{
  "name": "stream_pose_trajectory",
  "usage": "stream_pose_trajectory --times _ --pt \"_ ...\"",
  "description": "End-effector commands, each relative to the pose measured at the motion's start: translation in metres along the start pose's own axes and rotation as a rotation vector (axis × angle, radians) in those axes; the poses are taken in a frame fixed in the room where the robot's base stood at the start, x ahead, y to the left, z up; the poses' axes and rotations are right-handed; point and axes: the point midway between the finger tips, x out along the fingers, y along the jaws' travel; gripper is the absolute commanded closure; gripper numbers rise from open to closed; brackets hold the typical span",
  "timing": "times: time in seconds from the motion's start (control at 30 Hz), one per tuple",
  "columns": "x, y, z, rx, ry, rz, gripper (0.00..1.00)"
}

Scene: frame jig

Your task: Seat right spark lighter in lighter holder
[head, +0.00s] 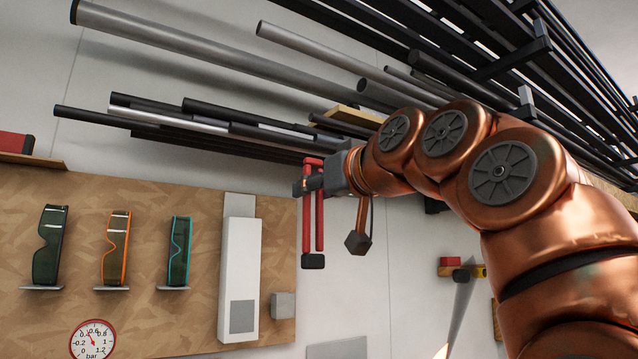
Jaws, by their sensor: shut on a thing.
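The spark lighter is a red narrow loop with a dark block at its lower end (319,228). It hangs roughly upright, centre of the head view. My gripper (308,185) reaches in from the right and is shut on its upper part; the fingers hide some of the red bars. The lighter appears clear of the board behind it, though depth is hard to judge. I cannot identify the lighter holder with certainty.
Racked pipes and bars (230,60) run above and behind the arm. A wooden board (195,300) at left carries several pairs of safety glasses (115,248), a white box (240,280), a grey block (283,305) and a pressure gauge (93,342).

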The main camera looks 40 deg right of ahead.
Motion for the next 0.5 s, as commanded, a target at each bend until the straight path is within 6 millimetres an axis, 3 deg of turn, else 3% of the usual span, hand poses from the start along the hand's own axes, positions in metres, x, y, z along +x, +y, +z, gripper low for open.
stream_pose_trajectory --times 0.5 --pt "0.041 0.011 0.004 0.0 0.0 -0.001 0.9"
